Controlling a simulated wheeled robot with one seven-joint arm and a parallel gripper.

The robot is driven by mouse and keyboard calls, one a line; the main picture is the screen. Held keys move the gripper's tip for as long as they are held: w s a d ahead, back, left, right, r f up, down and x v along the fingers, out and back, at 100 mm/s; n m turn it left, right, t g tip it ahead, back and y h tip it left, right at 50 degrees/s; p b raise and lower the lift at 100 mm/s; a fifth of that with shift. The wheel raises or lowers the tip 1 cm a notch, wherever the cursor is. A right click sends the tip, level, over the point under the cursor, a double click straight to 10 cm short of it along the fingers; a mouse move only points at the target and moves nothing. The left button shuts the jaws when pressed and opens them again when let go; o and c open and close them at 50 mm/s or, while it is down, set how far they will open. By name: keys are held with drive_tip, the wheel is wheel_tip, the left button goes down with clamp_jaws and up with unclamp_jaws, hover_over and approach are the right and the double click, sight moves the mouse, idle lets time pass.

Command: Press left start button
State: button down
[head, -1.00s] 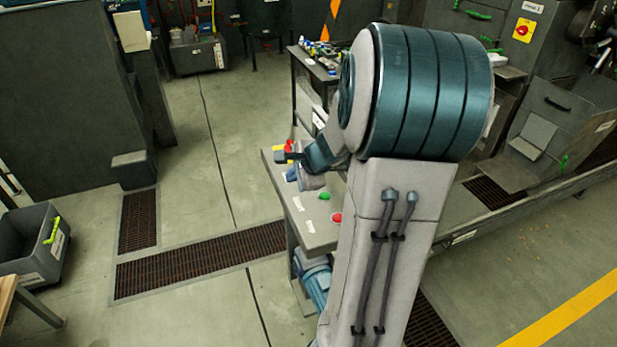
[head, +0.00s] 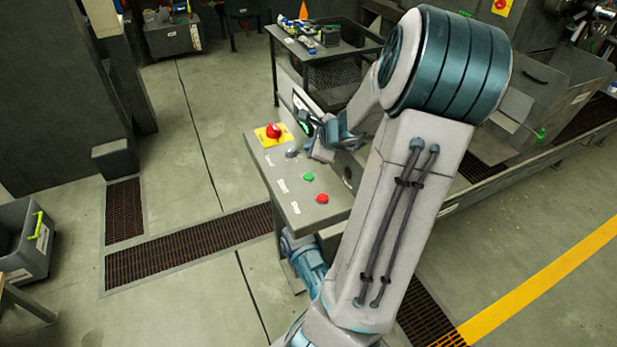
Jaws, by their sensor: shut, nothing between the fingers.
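The green button (head: 308,177) sits on the top of a grey control panel (head: 262,160), beside a white label that seems to read Start. My gripper (head: 311,149) is over the far part of this panel, behind the green button in the picture and apart from it. It is small and partly merged with the wrist, but it looks shut and empty. I cannot tell its exact height above the panel. Part of the panel's right side is hidden by my arm.
A dark table (head: 345,50) with small items stands behind. The floor left of the panel is clear.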

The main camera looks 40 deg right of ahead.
drive_tip(key=b, duration=0.6)
hover_over(311, 178)
wheel_tip(311, 178, down, 7)
drive_tip(key=shift+f, duration=0.1)
drive_tip(key=shift+f+b, duration=0.5)
drive_tip(key=shift+b, duration=0.05)
drive_tip(key=shift+f, duration=0.15)
idle(1.1)
drive_tip(key=shift+f+b, duration=0.25)
drive_tip(key=shift+b, duration=0.35)
drive_tip(key=shift+f+b, duration=0.45)
drive_tip(key=shift+b, duration=0.1)
idle(0.4)
drive_tip(key=shift+r, duration=0.1)
drive_tip(key=shift+r+p, duration=0.7)
drive_tip(key=shift+r, duration=0.1)
